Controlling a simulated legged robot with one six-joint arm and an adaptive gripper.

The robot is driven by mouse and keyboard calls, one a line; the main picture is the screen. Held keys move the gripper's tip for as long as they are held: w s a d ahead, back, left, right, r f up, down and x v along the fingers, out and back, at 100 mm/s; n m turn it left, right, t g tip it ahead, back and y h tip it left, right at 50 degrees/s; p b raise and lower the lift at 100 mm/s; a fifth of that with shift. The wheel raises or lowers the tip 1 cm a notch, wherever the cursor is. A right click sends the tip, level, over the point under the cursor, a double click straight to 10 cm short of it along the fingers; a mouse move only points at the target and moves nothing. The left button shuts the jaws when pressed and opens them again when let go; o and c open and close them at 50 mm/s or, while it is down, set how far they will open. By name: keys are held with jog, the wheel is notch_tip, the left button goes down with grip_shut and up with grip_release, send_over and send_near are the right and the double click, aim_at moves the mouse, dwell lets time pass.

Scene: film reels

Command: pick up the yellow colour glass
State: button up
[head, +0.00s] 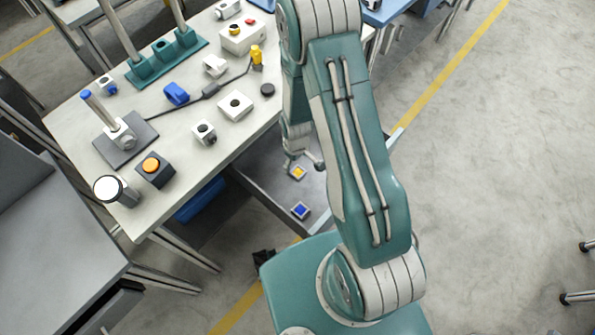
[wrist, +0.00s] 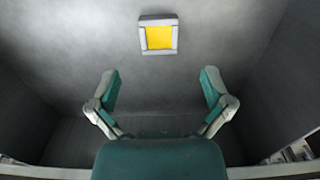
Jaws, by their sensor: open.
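The yellow colour glass (wrist: 159,37) is a small square yellow pane in a light grey frame. It lies flat on the grey floor of an open drawer (wrist: 215,50), at the top middle of the wrist view. In the head view the yellow glass (head: 298,172) shows just below my gripper (head: 304,163). My gripper (wrist: 159,88) has its two fingers spread wide in the wrist view, with nothing between them. The glass lies beyond the fingertips, centred between them from left to right and apart from them.
A blue colour glass (head: 300,210) lies in the same drawer, nearer the robot. The drawer walls rise around my gripper. The white worktable (head: 215,143) above holds a white block (head: 236,105), an orange-button box (head: 155,169) and several other parts. Open floor lies to the right.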

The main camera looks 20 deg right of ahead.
aim_at(297, 171)
jog(key=shift+f, duration=2.65)
jog(key=c, duration=1.1)
